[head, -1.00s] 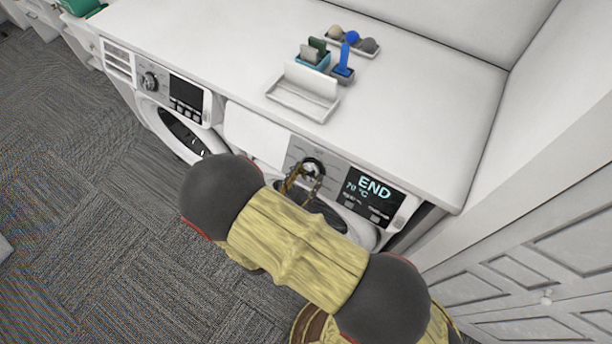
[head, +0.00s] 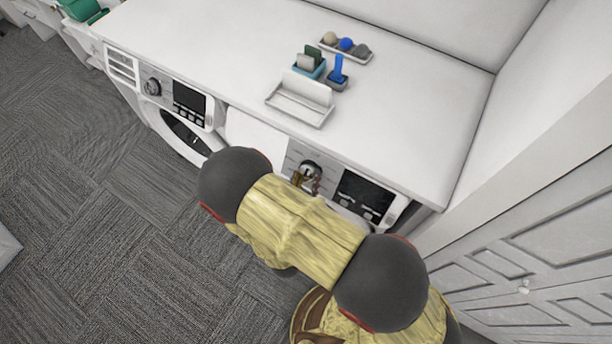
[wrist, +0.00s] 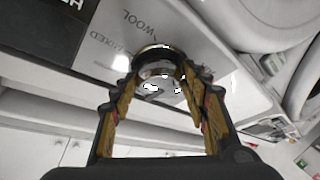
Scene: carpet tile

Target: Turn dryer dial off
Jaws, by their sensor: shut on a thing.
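The dryer (head: 397,212) is the right-hand machine under the white counter. Its round chrome dial (head: 314,167) sits on the control panel, left of a dark display (head: 365,193) with no large lettering lit. My gripper (head: 307,179) reaches the dial, partly hidden behind my arm. In the wrist view my gripper (wrist: 158,88) has its two yellowish fingers on either side of the dial (wrist: 158,68), shut on it. Labels such as WOOL and MIXED show on the panel beside it.
A second machine (head: 172,97) with its own dial stands to the left. On the counter (head: 220,50) are a white tray (head: 298,112), a blue brush (head: 338,68) and a tray with balls (head: 346,46). White cabinet doors (head: 540,250) stand close on the right. Carpet is clear at left.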

